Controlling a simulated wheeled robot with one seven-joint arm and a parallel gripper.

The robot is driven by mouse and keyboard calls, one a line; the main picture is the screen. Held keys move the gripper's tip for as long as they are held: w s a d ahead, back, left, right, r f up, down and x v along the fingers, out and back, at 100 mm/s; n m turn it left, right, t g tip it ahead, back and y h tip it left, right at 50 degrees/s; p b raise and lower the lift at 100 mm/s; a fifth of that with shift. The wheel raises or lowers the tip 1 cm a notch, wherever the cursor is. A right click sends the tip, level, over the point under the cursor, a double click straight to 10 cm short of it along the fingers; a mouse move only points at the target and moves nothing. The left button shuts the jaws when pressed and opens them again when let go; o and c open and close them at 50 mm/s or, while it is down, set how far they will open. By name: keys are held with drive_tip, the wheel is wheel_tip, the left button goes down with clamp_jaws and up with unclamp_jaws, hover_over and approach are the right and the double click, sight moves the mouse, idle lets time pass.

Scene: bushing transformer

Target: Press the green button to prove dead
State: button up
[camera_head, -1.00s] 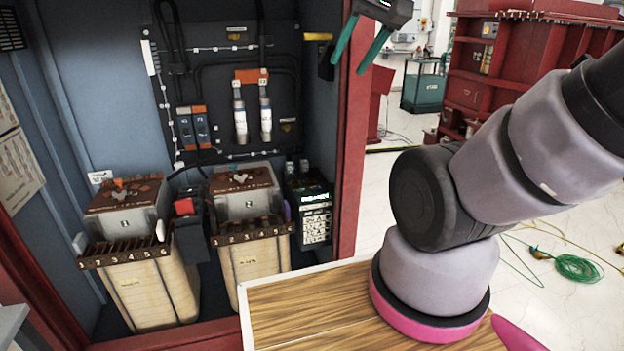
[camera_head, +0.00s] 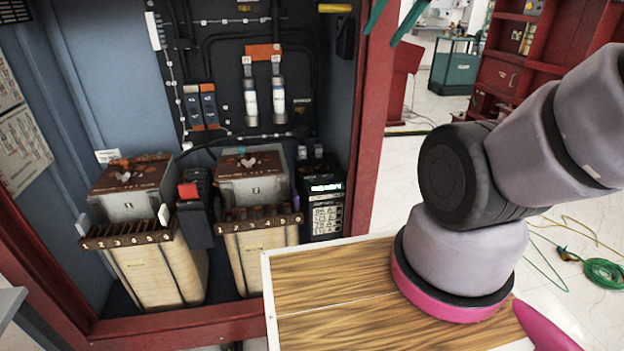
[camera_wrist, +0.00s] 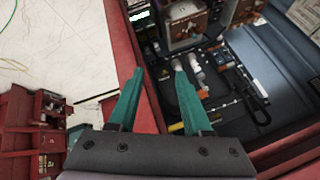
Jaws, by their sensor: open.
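My gripper (camera_head: 392,22) shows only as two teal fingers at the top edge of the head view, in front of the cabinet's right red post. In the wrist view my gripper (camera_wrist: 159,76) is open and empty, its fingers pointing towards the cabinet interior. A black box-shaped device (camera_head: 322,205) with a lit display and a light labelled panel stands at the cabinet's lower right. Its lit display also shows at the top of the wrist view (camera_wrist: 138,15). My gripper is apart from it. I cannot make out a green button in either view.
Two transformers (camera_head: 150,250) (camera_head: 262,250) stand in the open cabinet, with a red-topped black unit (camera_head: 192,208) between them. Fuses (camera_head: 250,100) and cables line the back wall. The red post (camera_head: 368,130) bounds the right side. Green cable (camera_head: 603,272) lies on the floor.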

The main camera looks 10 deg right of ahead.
clamp_jaws()
idle(1.5)
